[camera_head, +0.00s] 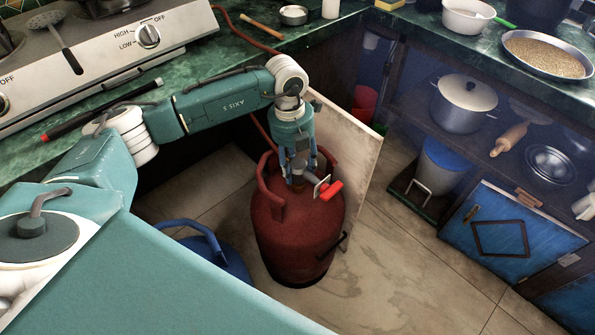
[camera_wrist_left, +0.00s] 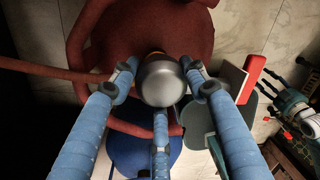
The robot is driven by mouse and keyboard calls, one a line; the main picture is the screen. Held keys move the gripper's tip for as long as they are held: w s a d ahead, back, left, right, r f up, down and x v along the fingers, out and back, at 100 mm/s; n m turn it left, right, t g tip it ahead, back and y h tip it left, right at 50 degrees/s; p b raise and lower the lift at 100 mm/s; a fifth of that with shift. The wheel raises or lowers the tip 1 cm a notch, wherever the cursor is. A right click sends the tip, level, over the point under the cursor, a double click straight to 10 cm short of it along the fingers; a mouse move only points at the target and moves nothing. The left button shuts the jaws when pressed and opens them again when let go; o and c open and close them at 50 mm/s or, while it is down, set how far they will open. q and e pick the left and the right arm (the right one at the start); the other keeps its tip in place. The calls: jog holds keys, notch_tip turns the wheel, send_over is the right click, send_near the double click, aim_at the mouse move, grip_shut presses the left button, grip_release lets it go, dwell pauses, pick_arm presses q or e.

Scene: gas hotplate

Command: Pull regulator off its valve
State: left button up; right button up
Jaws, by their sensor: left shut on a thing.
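The dark red gas cylinder (camera_head: 290,240) stands upright on the floor; its body also shows in the left wrist view (camera_wrist_left: 130,30). My left gripper (camera_head: 299,172) reaches down at its top. In the left wrist view its blue fingers (camera_wrist_left: 160,90) are shut around the round grey regulator (camera_wrist_left: 160,80). A red handle (camera_head: 331,190) on a metal plate sits just right of the fingers. My right gripper (camera_wrist_left: 275,100) shows small at the wrist view's right edge.
A reddish hose (camera_wrist_left: 50,75) runs in from the left towards the regulator. A pale board (camera_head: 350,145) stands close behind the cylinder. A blue cylinder (camera_head: 215,255) is at front left. The hotplate (camera_head: 100,60) is on the green counter. Floor at right is clear.

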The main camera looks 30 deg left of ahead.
aim_at(297, 163)
pick_arm(q)
notch_tip(297, 163, up, 7)
jog(key=shift+f, duration=0.15)
jog(key=shift+r+p, duration=0.35)
jog(key=shift+r, duration=0.5)
pick_arm(e)
jog(key=s+f, duration=0.3)
jog(key=shift+d, duration=0.25)
pick_arm(q)
jog(key=shift+r+p, duration=0.85)
jog(key=shift+r, duration=0.1)
pick_arm(e)
jog(key=shift+s+d+f, duration=0.2)
jog(key=shift+f, duration=0.3)
jog(key=shift+s+d+f, duration=0.2)
jog(key=shift+f, duration=0.3)
